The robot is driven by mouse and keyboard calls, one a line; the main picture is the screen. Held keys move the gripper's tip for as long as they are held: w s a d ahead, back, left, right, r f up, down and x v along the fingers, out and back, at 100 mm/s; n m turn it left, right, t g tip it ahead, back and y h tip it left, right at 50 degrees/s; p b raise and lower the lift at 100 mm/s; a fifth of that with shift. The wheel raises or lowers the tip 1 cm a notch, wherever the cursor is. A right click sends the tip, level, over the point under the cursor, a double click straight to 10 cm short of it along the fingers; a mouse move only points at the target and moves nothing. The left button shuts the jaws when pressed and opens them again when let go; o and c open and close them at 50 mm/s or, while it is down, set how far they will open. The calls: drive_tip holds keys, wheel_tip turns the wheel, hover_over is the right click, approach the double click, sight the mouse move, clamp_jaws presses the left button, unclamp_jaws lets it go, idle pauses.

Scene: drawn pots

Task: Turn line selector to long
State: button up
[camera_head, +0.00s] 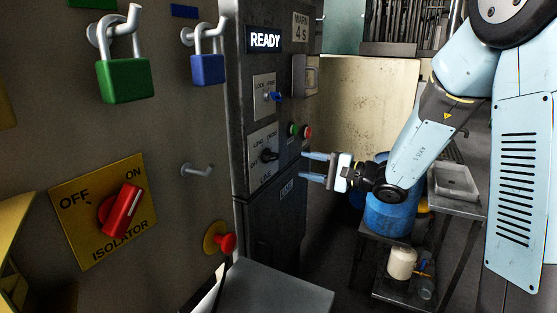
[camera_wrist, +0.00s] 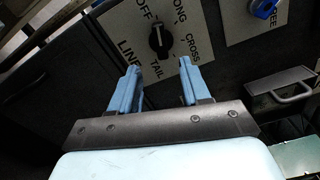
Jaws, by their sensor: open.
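The line selector is a black rotary knob (camera_head: 268,155) on a pale plate (camera_head: 262,142) on the dark control panel. In the wrist view, the knob (camera_wrist: 160,41) is ringed by the labels OFF, LONG, CROSS and TAIL, with LINE beside them. A white mark on the knob points to the top of that view, near OFF; its exact setting is hard to tell. My gripper (camera_head: 309,167) is open and empty, to the right of the knob and apart from it. In the wrist view, the knob shows just beyond the gap between my fingertips (camera_wrist: 160,67).
A blue LOCK/FREE knob (camera_head: 276,96) is above the selector. A READY display (camera_head: 265,40) tops the panel. A red isolator switch (camera_head: 122,211) and padlocks are at left; a blue drum (camera_head: 391,215) is behind my arm.

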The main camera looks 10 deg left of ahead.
sight(275, 158)
drive_tip(key=x, duration=1)
drive_tip(key=shift+w+a, duration=0.1)
drive_tip(key=shift+c, duration=0.4)
